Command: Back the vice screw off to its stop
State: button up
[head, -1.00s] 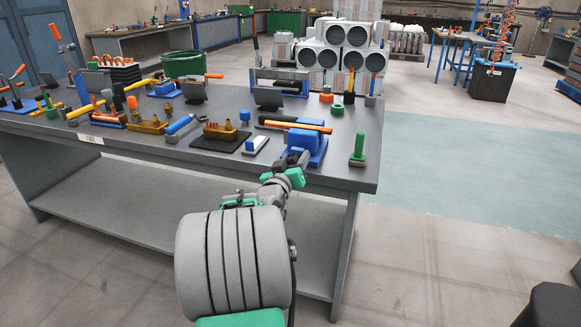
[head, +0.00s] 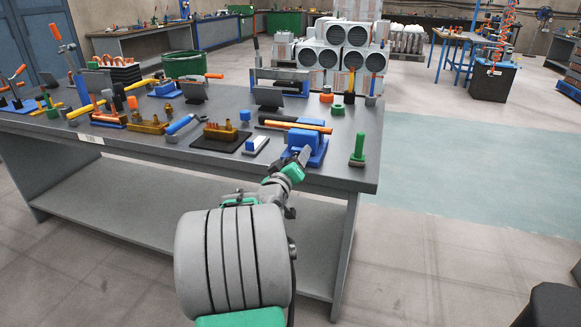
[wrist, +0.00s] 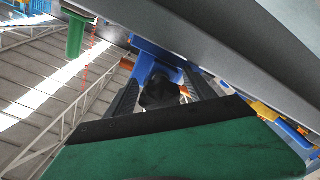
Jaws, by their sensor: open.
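The blue vice (head: 317,154) stands at the front edge of the grey bench, towards its right end. My gripper (head: 304,153) is at the near side of the vice, below and in front of its body. In the wrist view the vice (wrist: 146,63) is just beyond the open fingers. A dark, blunt piece (wrist: 163,90), which looks like the end of the vice screw, shows between the two fingers. I cannot tell whether either finger touches it. The rest of the screw and any handle on it are hidden.
A green-handled tool (head: 357,150) stands to the right of the vice. A long orange-handled tool (head: 292,126) lies over or behind the vice.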

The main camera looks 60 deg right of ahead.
jog(key=s+a+b, duration=0.1)
jog(key=a+b, duration=0.1)
jog(key=a, duration=0.5)
jog(key=shift+f, duration=0.15)
